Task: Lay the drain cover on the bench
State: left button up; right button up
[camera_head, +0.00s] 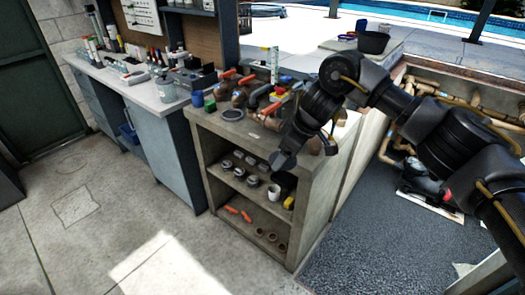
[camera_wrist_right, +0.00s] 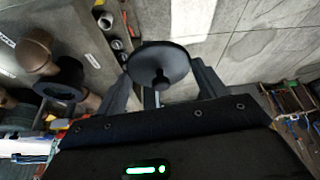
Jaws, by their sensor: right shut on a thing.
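The drain cover (camera_wrist_right: 158,60) is a dark round disc with a small knob or stem at its middle. My right gripper (camera_wrist_right: 162,84) is shut on it, a finger at each side, in the right wrist view. In the head view the drain cover (camera_head: 283,161) shows as a grey disc at the end of my right arm, in front of the concrete shelf unit and below its top edge. The grey workbench (camera_head: 146,92) stands at the left with bottles and tools on top. My left gripper is in no view.
The concrete shelf unit (camera_head: 199,147) carries pipe fittings and orange-handled valves on top. Its shelves hold small fittings and a white cup (camera_head: 274,192). A grey canister (camera_head: 165,88) stands near the workbench's right end. The concrete floor (camera_head: 120,215) in front is clear.

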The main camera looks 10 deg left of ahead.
jog(key=w+d+f+m+t+h, duration=0.15)
jog(key=w+d+f+m, duration=0.45)
jog(key=d+f, duration=1)
jog(key=w+d+f+m+t+h, duration=0.1)
jog(key=w+d+f+m+h, duration=0.15)
jog(key=d+f+m, duration=1.05)
jog(key=s+d+f+m+h, duration=0.1)
jog(key=s+d+f, duration=0.15)
jog(key=d, duration=0.45)
jog(key=s+d+f+m+h, duration=0.1)
jog(key=s+d+f, duration=0.15)
jog(key=d, duration=0.45)
jog(key=s+d+f+m+h, duration=0.1)
jog(key=s+d+f, duration=0.15)
jog(key=d, duration=0.55)
jog(key=s+d+r+m+g+h, duration=0.1)
jog(key=s+d+r+m+g, duration=0.15)
jog(key=s+m, duration=0.75)
jog(key=s+a+r+n+t+y, duration=0.1)
jog(key=s+a+r+n+t, duration=0.1)
jog(key=a+r+n, duration=0.8)
jog(key=s+a+r+n+y, duration=0.1)
jog(key=s+a+r+n, duration=0.1)
jog(key=s+a+n, duration=0.2)
jog(key=s+a+r+n+y, duration=0.2)
jog(key=s+a+n, duration=0.2)
jog(key=s+a, duration=0.7)
jog(key=a, duration=0.5)
jog(key=shift+a+n+t, duration=0.15)
jog(key=shift+n+t, duration=0.15)
